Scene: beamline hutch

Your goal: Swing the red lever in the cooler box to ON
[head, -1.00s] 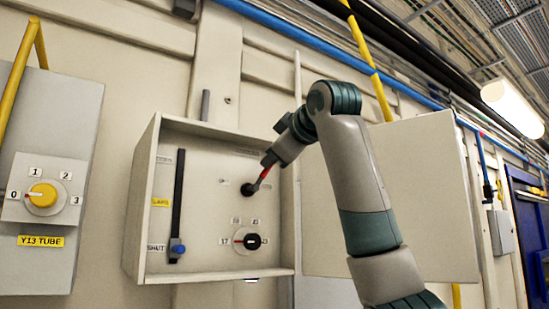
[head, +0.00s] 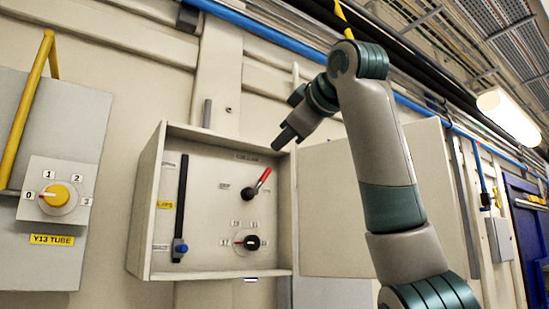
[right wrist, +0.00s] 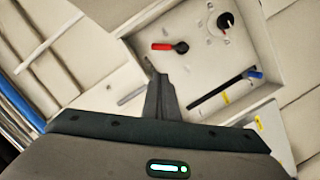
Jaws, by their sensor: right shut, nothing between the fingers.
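The open cooler box (head: 150,205) hangs on the wall. Its red lever (head: 264,177) turns on a black hub and points up and to the right, away from the small label at the hub's left, which seems to read OFF. I cannot make out an ON label. The lever also shows in the right wrist view (right wrist: 162,46). My right gripper (head: 279,145) is shut and empty, above and to the right of the lever's tip and apart from it. Its shut fingers (right wrist: 160,80) show in the right wrist view. My left gripper is not in view.
The same box holds a black slider track with a blue knob (head: 180,248) and a black dial (head: 251,242). The box door (head: 330,210) stands open at the right, partly behind my right arm. A yellow Y13 TUBE dial (head: 57,195) is on a grey panel at the left.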

